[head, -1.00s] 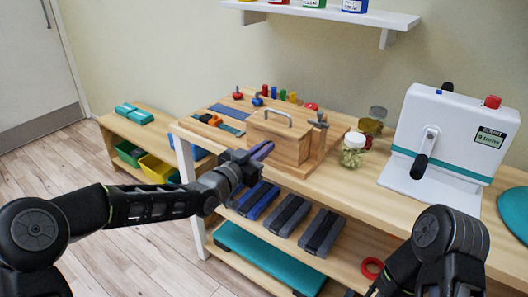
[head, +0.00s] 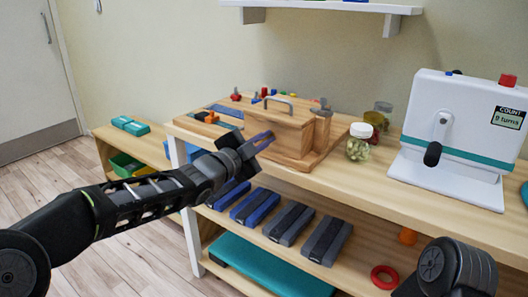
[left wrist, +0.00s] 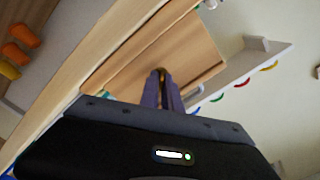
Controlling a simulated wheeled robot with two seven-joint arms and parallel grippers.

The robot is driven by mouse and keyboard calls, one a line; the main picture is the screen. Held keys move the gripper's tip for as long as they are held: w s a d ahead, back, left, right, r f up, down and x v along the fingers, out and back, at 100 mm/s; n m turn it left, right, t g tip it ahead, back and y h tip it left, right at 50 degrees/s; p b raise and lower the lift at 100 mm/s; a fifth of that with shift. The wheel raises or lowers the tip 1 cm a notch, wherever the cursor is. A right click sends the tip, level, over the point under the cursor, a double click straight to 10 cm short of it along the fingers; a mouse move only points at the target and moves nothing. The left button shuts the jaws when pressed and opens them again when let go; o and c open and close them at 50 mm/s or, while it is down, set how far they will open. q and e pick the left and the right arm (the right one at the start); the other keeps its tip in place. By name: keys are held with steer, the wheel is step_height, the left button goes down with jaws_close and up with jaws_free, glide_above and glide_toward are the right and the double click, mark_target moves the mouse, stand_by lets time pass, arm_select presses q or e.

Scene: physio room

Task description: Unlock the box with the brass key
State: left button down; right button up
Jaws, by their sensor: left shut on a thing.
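The wooden box (head: 276,127) with a grey top handle stands on a wooden board on the bench. Its front panel (left wrist: 160,52) fills the middle of the left wrist view. My left gripper (head: 264,141) is in front of the box's front face, its fingers pointing at it. In the left wrist view its fingers (left wrist: 162,88) are closed on a small brass piece (left wrist: 160,72), which looks like the brass key. The fingers hide most of it. I cannot tell whether it touches the box or is in a lock. My right gripper is out of view.
A jar with a white lid (head: 359,142) stands right of the box. A white crank machine (head: 455,125) stands farther right. Dark blue and grey blocks (head: 290,222) lie on the shelf below. A small post with a grey clamp (head: 321,125) stands beside the box.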

arm_select(q)
steer(key=m+b, duration=0.2)
steer(key=shift+f+m, duration=0.25)
steer(key=shift+m, duration=0.15)
steer(key=shift+r+m+b, duration=0.1)
steer(key=shift+m+b, duration=0.75)
steer(key=shift+m, duration=0.55)
steer(key=c, duration=1.6)
jaws_free()
steer(key=shift+s+r, duration=0.1)
steer(key=v, duration=0.7)
steer(key=shift+s+a+p, duration=0.25)
steer(key=shift+p, duration=0.1)
